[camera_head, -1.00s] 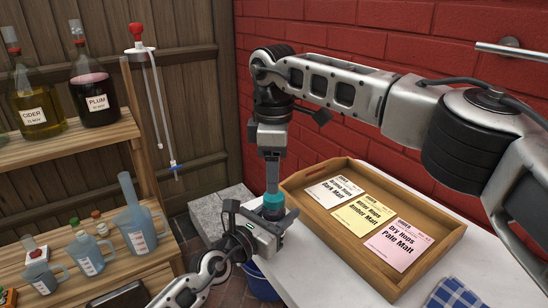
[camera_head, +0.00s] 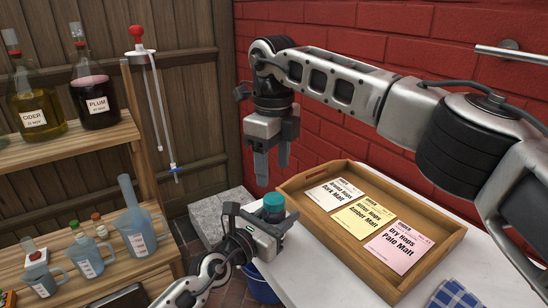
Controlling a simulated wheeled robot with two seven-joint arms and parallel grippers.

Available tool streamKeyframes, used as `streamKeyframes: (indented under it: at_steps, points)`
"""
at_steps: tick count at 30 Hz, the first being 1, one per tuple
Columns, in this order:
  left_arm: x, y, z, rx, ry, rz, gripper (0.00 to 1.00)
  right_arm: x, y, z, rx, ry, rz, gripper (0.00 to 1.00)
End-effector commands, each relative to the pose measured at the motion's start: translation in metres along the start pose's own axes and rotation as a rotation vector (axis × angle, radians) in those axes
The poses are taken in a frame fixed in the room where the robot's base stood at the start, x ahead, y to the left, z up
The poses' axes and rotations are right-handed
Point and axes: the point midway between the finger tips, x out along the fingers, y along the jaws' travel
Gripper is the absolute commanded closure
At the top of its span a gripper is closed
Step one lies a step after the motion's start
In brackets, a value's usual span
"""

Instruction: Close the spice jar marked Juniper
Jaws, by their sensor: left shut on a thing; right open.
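My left gripper (camera_head: 281,221) is shut on a small jar with a teal lid (camera_head: 273,201), near the left edge of the white table. The lid sits on top of the jar, and the jar's body is mostly hidden by the gripper. No marking on the jar can be read, so I cannot tell if it says Juniper. My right gripper (camera_head: 272,163) points down above the jar, open and empty, with a clear gap between its fingertips and the lid.
A wooden tray (camera_head: 451,238) with three label cards stands on the white table (camera_head: 320,262), right of the jar. A blue checked cloth (camera_head: 453,294) lies at the front. Bottles and measuring jugs stand on wooden shelves at left. A blue bucket (camera_head: 262,288) is below.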

Motion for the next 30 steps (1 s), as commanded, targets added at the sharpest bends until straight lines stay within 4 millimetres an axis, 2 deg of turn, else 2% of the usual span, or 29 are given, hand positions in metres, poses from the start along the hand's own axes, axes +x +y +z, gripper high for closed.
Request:
streamKeyframes:
  at_steps: [9, 15, 21, 30]
  points:
    - [0.0, -0.0001, -0.0003, 0.0, 0.001, 0.0, 1.0, -0.0053, -0.0001, -0.0003, -0.828, 0.0, 0.001, 0.42]
    - [0.0, 0.0, -0.0003, 0.0, 0.001, 0.0, 1.0, -0.0081, -0.0003, -0.0007, -1.258, 0.0, 0.002, 0.42]
    - [0.0, -0.0001, -0.0003, 0.0, 0.001, 0.0, 1.0, -0.0093, -0.0004, -0.0008, -1.485, -0.001, 0.002, 0.42]
    - [0.0, -0.0001, -0.0003, 0.0, 0.001, 0.0, 1.0, -0.0096, -0.0005, -0.0009, -1.532, 0.0, 0.002, 0.42]
